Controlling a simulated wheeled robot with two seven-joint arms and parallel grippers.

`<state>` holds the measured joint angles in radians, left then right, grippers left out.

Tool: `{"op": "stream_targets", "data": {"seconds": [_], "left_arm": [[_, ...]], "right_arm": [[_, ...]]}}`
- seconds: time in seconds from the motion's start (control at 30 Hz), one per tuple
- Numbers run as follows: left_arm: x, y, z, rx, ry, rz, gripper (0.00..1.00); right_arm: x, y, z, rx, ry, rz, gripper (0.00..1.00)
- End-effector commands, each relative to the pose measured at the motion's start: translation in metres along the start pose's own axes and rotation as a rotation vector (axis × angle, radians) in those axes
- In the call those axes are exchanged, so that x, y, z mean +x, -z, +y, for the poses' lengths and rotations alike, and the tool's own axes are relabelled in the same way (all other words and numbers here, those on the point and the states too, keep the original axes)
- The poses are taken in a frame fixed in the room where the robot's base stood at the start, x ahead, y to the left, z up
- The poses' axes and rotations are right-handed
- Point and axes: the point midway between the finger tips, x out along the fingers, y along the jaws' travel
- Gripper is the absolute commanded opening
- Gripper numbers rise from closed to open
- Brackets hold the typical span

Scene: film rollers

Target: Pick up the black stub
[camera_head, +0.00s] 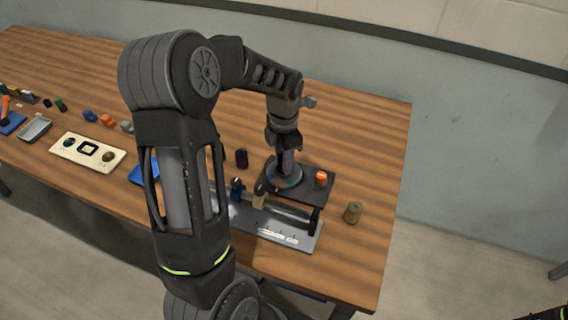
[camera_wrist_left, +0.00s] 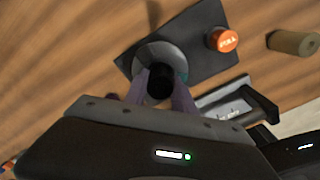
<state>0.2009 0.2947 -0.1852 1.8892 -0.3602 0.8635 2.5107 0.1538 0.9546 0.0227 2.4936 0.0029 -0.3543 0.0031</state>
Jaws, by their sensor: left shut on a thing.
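The black stub (camera_wrist_left: 160,82) shows end-on in the left wrist view, between the two fingers of my left gripper (camera_wrist_left: 159,93). The gripper is shut on it. The stub is over a round grey disc (camera_wrist_left: 178,57) on a dark square plate (camera_wrist_left: 205,22); I cannot tell whether it touches the disc. In the head view my left gripper (camera_head: 288,163) points down at the disc (camera_head: 284,178) on the plate (camera_head: 322,195), and the stub cannot be made out there.
An orange cap (camera_head: 321,178) stands on the plate, right of my gripper. A grey tray (camera_head: 272,238) lies in front. A tan roller (camera_head: 353,212) stands to the right, a dark purple cylinder (camera_head: 242,158) to the left. A cream panel (camera_head: 88,153) lies further left.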

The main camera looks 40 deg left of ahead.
Motion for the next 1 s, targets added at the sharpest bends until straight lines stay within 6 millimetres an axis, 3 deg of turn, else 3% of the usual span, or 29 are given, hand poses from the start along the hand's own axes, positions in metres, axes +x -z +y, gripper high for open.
{"op": "stream_targets", "data": {"seconds": [0.63,0.77,1.0], "left_arm": [[-0.006,-0.001,0.001,0.0,-0.003,-0.003,0.0],[-0.022,-0.002,0.001,0.001,-0.004,-0.005,0.0],[-0.068,-0.001,0.001,0.0,-0.004,-0.005,0.0]], "right_arm": [[0.001,0.0,0.0,0.0,0.0,0.0,0.36],[0.003,0.0,0.001,-0.001,0.001,0.001,0.36],[0.008,0.001,0.003,-0.002,0.003,0.002,0.36]]}}
